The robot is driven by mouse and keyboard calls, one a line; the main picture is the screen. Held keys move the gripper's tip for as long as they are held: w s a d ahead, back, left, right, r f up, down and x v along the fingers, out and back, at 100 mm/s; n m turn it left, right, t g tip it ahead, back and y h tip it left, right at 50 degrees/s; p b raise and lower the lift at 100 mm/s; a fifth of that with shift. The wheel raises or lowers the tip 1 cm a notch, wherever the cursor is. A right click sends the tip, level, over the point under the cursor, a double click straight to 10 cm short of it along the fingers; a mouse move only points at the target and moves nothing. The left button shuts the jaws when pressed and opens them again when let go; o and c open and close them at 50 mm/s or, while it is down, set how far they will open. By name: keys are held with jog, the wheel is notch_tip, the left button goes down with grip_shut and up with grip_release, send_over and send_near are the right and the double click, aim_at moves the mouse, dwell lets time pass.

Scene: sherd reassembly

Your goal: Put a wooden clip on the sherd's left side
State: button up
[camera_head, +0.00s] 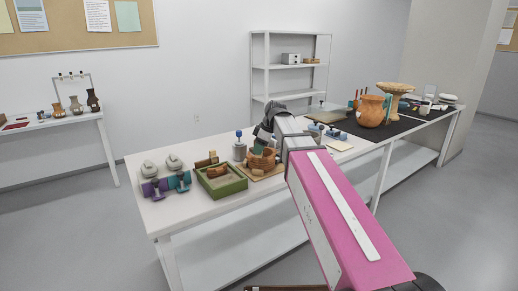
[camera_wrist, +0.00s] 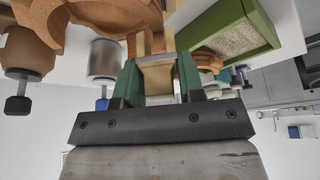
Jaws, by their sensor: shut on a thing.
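My gripper (camera_wrist: 158,72) has green fingers shut on a light wooden clip (camera_wrist: 156,80). The clip's two prongs point away from the fingers, beside the terracotta pot (camera_wrist: 105,14); I cannot tell whether they touch it. In the head view the pot (camera_head: 261,158) sits on a wooden board (camera_head: 270,175), and my gripper (camera_head: 257,149) is at its upper part, mostly hidden by my arm. The joint of the sherd with the pot cannot be made out. A brown piece (camera_head: 217,171) lies in the green sand tray (camera_head: 225,191), left of the pot.
A grey cylinder (camera_head: 239,151) with a blue knob stands behind the tray. Purple and teal clamps (camera_head: 165,188) and grey rounded objects (camera_head: 174,162) are at the table's left end. A large orange jar (camera_head: 372,111) stands on the black mat at right.

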jog(key=shift+f, duration=0.65)
dwell(0.6)
dwell(0.3)
jog(key=o, duration=0.8)
jog(key=shift+c, duration=0.2)
jog(key=shift+r, duration=2.25)
